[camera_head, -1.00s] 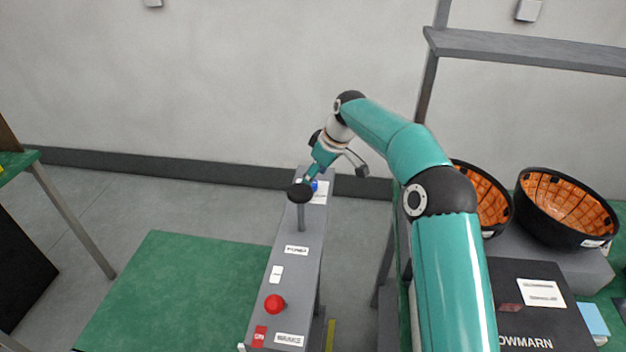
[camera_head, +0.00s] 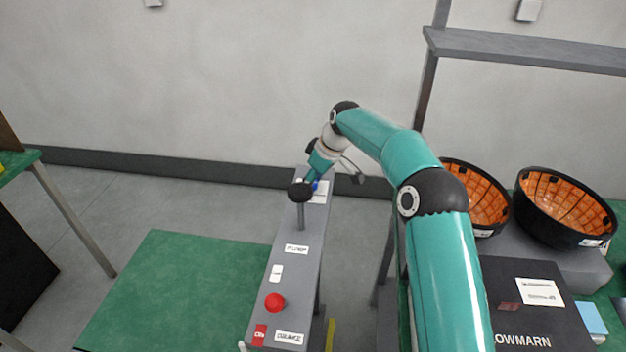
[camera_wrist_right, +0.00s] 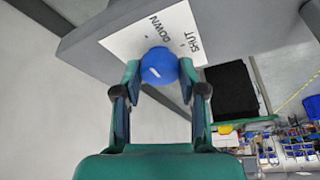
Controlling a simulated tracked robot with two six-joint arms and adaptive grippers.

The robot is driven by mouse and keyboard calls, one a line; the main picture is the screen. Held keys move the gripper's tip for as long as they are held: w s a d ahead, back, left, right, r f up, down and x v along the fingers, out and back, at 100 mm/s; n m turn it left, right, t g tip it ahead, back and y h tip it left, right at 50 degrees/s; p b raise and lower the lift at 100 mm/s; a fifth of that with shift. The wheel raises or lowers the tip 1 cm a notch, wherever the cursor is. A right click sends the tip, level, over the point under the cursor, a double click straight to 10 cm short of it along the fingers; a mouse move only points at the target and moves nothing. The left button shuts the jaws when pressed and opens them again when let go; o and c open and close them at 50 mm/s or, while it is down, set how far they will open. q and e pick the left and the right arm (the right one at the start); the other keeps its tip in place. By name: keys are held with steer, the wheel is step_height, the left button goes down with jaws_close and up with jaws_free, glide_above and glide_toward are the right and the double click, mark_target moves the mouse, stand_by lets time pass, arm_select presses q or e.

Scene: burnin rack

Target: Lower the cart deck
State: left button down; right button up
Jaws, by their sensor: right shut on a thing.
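The grey console (camera_head: 286,265) stands at the middle, beside a flat green surface (camera_head: 170,290) that looks like the cart deck. At the console's far end is a small blue knob (camera_head: 315,185), beside a white label. In the right wrist view the round blue knob (camera_wrist_right: 160,66) sits between the fingertips of my right gripper (camera_wrist_right: 160,72), which is shut on it. The label (camera_wrist_right: 155,32) behind it reads DOWN and SHUT. In the head view my right gripper (camera_head: 314,180) reaches the knob from behind, partly hidden. My left gripper is not in view.
A black ball on a grey post (camera_head: 300,192) stands close to my right gripper. A red button (camera_head: 274,302) is nearer on the console. Orange-lined black bowls (camera_head: 567,207) and a dark box (camera_head: 525,285) are at right. A shelf (camera_head: 530,50) is above.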

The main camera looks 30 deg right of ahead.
steer(key=shift+m, duration=0.4)
steer(key=m+h+b, duration=0.1)
steer(key=m, duration=0.1)
steer(key=shift+a+m+t+b, duration=0.15)
steer(key=shift+m+t+b, duration=0.15)
steer(key=m+h+b, duration=0.1)
steer(key=m+h, duration=0.1)
steer(key=m, duration=0.3)
stand_by(0.4)
steer(key=o, duration=1.1)
steer(key=v, duration=1.2)
steer(key=shift+w+a, duration=0.15)
steer(key=shift+a, duration=0.1)
